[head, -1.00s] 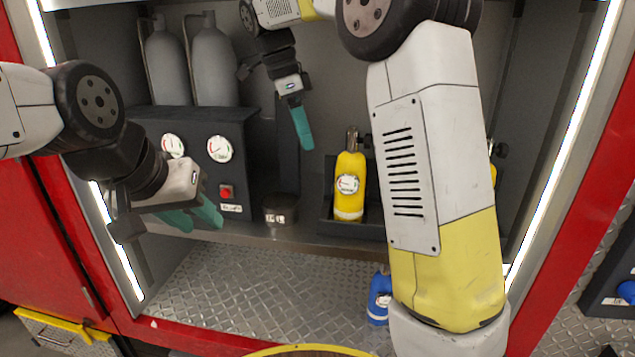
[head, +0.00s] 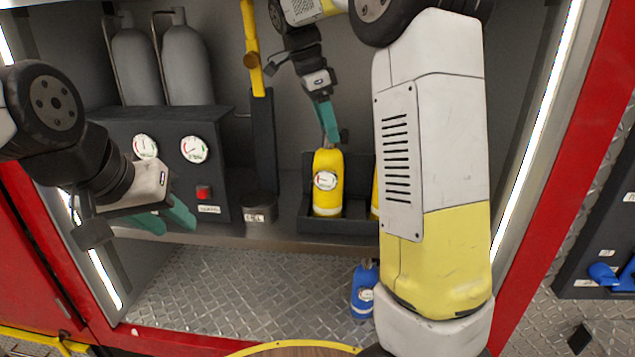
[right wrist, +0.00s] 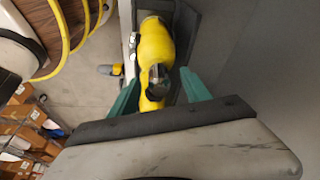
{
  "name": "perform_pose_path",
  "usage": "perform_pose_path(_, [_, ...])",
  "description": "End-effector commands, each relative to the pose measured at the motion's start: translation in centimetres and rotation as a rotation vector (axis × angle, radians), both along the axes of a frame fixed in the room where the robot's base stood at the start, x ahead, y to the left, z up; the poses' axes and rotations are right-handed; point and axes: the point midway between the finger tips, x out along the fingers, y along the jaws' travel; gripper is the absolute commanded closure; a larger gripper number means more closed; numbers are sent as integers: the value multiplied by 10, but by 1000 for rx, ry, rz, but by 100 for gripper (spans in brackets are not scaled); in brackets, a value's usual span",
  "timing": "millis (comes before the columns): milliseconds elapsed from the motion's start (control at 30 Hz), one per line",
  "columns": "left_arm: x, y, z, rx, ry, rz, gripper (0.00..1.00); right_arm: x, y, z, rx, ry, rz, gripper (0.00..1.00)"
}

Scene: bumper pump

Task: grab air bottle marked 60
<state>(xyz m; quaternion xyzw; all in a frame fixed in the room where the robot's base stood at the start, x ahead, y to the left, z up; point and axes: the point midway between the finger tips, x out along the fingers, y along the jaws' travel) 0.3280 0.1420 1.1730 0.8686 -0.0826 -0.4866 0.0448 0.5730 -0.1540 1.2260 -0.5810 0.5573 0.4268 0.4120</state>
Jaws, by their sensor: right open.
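A yellow air bottle (head: 327,180) with a round gauge stands upright in a dark holder (head: 350,227) on the shelf. I cannot read a number on it. My right gripper (head: 328,128) points down at the bottle's top. In the right wrist view the open green fingers (right wrist: 160,92) lie on either side of the bottle's dark valve, and the yellow bottle (right wrist: 155,48) shows beyond; I cannot tell if they touch it. A second yellow bottle (head: 374,200) is mostly hidden behind my right arm. My left gripper (head: 168,217) is open and empty in front of the gauge panel.
A dark panel (head: 170,170) with gauges and a red button stands left, with grey cylinders (head: 185,65) behind it. A dark post with a yellow top (head: 252,45) stands left of the holder. A blue bottle (head: 363,292) stands on the metal floor below the shelf.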

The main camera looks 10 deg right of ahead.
Motion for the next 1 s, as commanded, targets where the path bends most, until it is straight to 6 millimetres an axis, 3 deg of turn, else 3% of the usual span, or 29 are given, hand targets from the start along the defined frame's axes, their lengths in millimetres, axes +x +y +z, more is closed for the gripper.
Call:
perform_pose_path(133, [0, 0, 0, 0, 0, 0, 64, 0, -4, -22, -1, 4, 4, 44])
perform_pose_path(433, [0, 0, 0, 0, 0, 0, 64, 0, -5, -27, 0, 1, 4, 44])
perform_pose_path(733, [0, 0, 0, 0, 0, 0, 64, 0, -4, -27, 0, 2, 4, 100])
perform_pose_path(1000, [0, 0, 0, 0, 0, 0, 64, 0, -4, -28, 0, 4, 4, 100])
